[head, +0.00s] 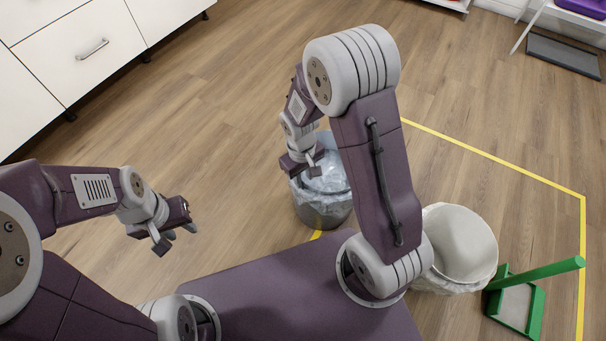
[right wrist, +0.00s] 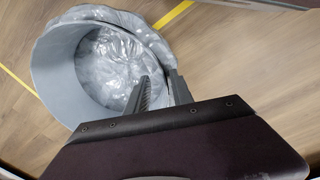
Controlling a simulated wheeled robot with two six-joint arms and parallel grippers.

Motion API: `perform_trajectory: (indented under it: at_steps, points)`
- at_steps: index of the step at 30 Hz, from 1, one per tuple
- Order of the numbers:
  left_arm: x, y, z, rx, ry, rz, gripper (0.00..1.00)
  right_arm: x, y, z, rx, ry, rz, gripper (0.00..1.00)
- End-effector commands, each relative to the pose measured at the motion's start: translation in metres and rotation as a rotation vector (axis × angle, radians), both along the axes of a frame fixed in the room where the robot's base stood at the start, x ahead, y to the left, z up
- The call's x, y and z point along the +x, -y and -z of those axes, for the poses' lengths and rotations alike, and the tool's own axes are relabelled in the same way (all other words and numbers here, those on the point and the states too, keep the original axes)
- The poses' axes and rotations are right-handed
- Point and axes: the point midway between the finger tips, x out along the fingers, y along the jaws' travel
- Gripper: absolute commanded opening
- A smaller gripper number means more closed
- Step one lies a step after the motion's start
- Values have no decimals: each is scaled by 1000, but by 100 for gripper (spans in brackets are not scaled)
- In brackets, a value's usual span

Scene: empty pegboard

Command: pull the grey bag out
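The grey bag (head: 335,179) is a thin, see-through liner inside a round grey bin (head: 322,215), its edge folded over the rim. In the right wrist view the crumpled bag (right wrist: 108,62) fills the inside of the bin (right wrist: 62,88). My right gripper (head: 312,170) is at the bin's near-left rim in the head view. In the right wrist view its two fingers (right wrist: 159,75) are apart, one inside the rim and one outside, with the bag's edge close between them. My left gripper (head: 178,236) is open and empty over the floor, away from the bin.
A second bin (head: 462,243) with a whitish liner stands to the right, beside a green dustpan (head: 518,305) with a handle. Yellow tape (head: 490,155) marks the floor. White drawers (head: 85,50) stand at upper left. The floor between is clear.

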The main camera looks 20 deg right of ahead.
Motion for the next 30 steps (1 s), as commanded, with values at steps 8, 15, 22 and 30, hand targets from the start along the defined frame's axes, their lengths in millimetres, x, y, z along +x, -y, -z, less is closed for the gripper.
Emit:
perform_trajectory:
  at_steps: [8, 15, 22, 30]
  points:
    - [0, 0, -1, 0, 0, 0, 36, 0, 0, -1, 0, 1, 0, 6]
    - [0, 0, -1, 0, 0, 0, 36, 0, 0, -1, 0, 1, 0, 0]
    - [0, 0, -1, 0, 0, 0, 36, 0, 0, -1, 0, 1, 0, 0]
    - [0, 0, -1, 0, 0, 0, 36, 0, 0, -1, 0, 1, 0, 0]
